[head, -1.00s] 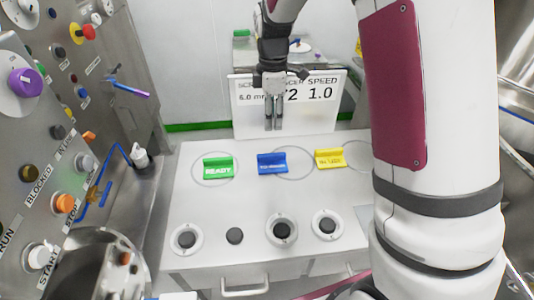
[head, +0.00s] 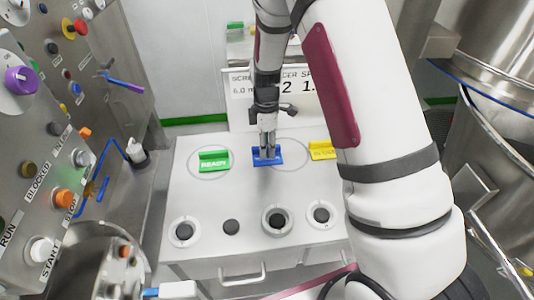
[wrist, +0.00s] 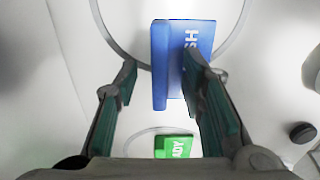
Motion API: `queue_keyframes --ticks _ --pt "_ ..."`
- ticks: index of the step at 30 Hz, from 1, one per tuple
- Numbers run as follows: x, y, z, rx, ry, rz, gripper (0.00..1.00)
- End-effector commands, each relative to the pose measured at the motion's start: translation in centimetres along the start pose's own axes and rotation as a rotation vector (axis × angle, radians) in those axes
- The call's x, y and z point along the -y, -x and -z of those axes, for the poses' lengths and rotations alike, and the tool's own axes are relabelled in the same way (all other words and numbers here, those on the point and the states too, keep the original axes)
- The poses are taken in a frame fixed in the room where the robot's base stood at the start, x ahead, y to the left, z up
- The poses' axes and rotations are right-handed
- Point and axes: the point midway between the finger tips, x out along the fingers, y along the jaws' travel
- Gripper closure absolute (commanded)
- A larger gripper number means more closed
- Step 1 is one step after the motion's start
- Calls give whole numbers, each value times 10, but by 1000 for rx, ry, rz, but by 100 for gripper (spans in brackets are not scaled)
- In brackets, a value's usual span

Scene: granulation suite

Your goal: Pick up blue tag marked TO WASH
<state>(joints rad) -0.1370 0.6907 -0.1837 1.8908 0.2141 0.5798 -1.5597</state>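The blue tag (head: 267,160) lies on the white tabletop between the green and yellow tags; part of its lettering, ending in "SH", shows in the wrist view (wrist: 161,66). My gripper (head: 266,150) is directly over the blue tag, pointing down. In the wrist view my gripper (wrist: 160,85) is open, with its two fingers apart. The blue tag's upright ridge lies between the finger lines, and the right finger overlaps its lettered face. I cannot tell whether the fingers touch it.
A green READY tag (head: 214,163) stands to the left and a yellow tag (head: 322,150) to the right. Several round black-centred fittings (head: 278,220) line the front of the table. A white sign (head: 240,98) stands behind. A control panel (head: 40,140) is at the left.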

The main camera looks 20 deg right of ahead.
Motion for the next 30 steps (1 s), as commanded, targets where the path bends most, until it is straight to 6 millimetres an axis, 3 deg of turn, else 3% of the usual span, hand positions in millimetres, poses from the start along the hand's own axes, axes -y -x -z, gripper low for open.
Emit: queue_keyframes --ticks 8,12,13,24,30 --pt "0 -2 0 0 0 -1 66" --pt "0 -2 0 0 0 -1 97" --pt "0 -2 0 0 0 -1 100" --pt "0 -1 0 -1 0 -1 100" --pt "-1 10 0 -2 0 -4 100"
